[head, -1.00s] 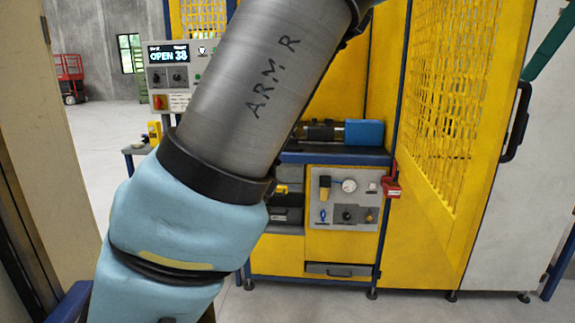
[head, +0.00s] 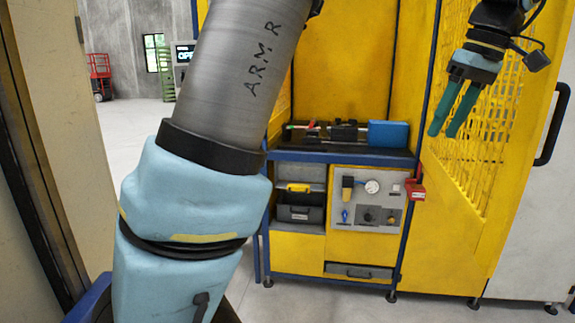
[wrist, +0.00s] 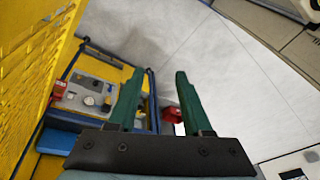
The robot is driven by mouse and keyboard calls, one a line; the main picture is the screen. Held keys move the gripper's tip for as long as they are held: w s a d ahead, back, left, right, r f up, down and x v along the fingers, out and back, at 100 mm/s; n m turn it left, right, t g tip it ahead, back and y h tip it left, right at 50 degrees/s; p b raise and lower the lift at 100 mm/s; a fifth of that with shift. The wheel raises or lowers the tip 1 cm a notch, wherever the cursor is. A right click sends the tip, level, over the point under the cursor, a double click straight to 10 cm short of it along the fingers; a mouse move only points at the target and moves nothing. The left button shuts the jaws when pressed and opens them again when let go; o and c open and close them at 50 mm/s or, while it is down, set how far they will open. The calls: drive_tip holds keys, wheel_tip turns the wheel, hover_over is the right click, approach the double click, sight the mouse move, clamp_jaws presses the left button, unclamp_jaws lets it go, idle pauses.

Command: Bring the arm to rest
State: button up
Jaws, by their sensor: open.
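My gripper (head: 444,134) hangs at the upper right of the head view, in front of the yellow mesh panel. Its two green fingers point down and are apart, with nothing between them. In the wrist view the open fingers (wrist: 160,71) reach up the picture, with floor and part of the yellow machine beyond. My large grey arm link, marked "ARM R", and its light blue joint fill the left middle of the head view. They hide part of the machine's left side. No copper tube can be made out for certain.
The yellow machine has a dark bench (head: 340,156) bearing a blue block (head: 388,134) and dark fixtures. Below is a grey gauge panel (head: 368,200); a red box (head: 415,189) sticks out at its right. A mesh panel (head: 485,150) stands at right. A doorway edge is close at left.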

drive_tip(key=w+a+f+m+h, duration=0.1)
drive_tip(key=w+a+f, duration=0.1)
drive_tip(key=a+f, duration=0.4)
drive_tip(key=w+a+f+m+g, duration=0.1)
drive_tip(key=w+a+f, duration=0.15)
drive_tip(key=a, duration=0.45)
drive_tip(key=w+a+f+m+h, duration=0.1)
drive_tip(key=w+a+f, duration=0.1)
drive_tip(key=a+f, duration=0.45)
drive_tip(key=s+a+f+m, duration=0.1)
drive_tip(key=s+a+f, duration=0.2)
drive_tip(key=a, duration=0.5)
drive_tip(key=s+a+f+m, duration=0.1)
drive_tip(key=s+a+f, duration=0.2)
drive_tip(key=a+f, duration=0.2)
drive_tip(key=a, duration=0.3)
drive_tip(key=shift+s+a+f+t+h, duration=0.25)
drive_tip(key=shift+s+f+t+h, duration=0.05)
drive_tip(key=shift+s, duration=0.1)
